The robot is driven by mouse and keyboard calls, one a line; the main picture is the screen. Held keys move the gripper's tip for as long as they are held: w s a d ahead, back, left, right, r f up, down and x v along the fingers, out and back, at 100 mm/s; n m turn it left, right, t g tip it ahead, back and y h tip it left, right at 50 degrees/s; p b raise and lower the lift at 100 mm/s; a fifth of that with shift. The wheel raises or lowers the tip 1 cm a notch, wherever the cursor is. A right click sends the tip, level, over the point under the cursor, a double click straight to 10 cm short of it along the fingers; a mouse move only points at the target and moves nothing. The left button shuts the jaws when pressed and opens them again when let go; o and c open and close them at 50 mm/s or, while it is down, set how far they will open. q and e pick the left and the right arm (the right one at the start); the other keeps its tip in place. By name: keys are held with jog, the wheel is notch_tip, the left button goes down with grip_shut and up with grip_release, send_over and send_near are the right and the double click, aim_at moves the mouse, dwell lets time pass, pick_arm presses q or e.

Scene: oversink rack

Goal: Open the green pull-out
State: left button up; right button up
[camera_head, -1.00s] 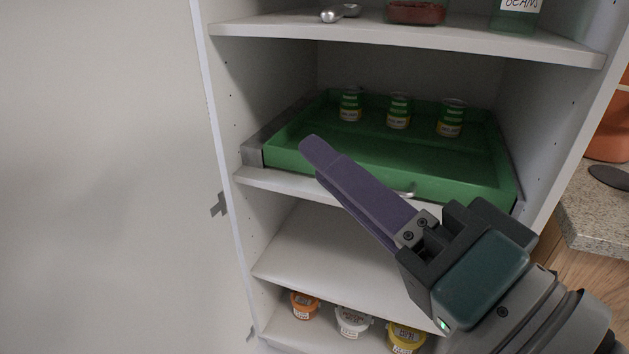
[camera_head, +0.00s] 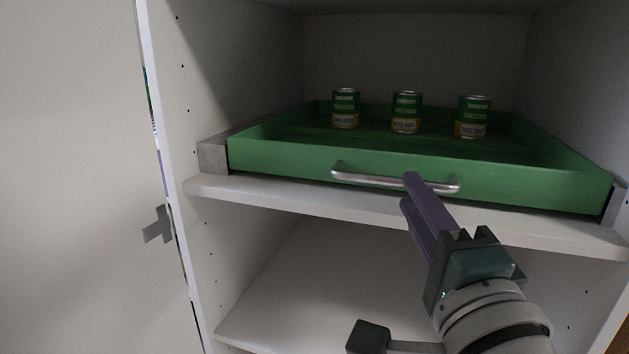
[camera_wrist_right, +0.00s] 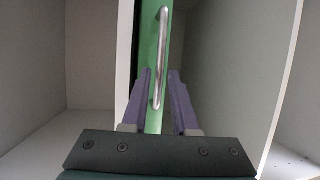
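The green pull-out (camera_head: 290,157) is a shallow green tray on a shelf inside the white cabinet. Its front has a curved silver bar handle (camera_head: 360,180), and it also shows upright in the right wrist view (camera_wrist_right: 151,65). My right gripper (camera_head: 409,188) is at the handle, with its purple fingertips overlapping the bar's middle in the head view. In the right wrist view the fingers (camera_wrist_right: 159,76) stand apart, with the handle (camera_wrist_right: 162,50) between them in the picture. Whether they touch the bar cannot be told. My left gripper is not in view.
Three green cans (camera_head: 406,112) stand toward the back of the pull-out. The white shelf edge (camera_head: 300,201) runs just below its front. The compartment below (camera_head: 300,270) looks empty. A cabinet door or panel (camera_head: 70,150) is at the left.

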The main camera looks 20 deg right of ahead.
jog(key=shift+x, duration=2.15)
grip_shut()
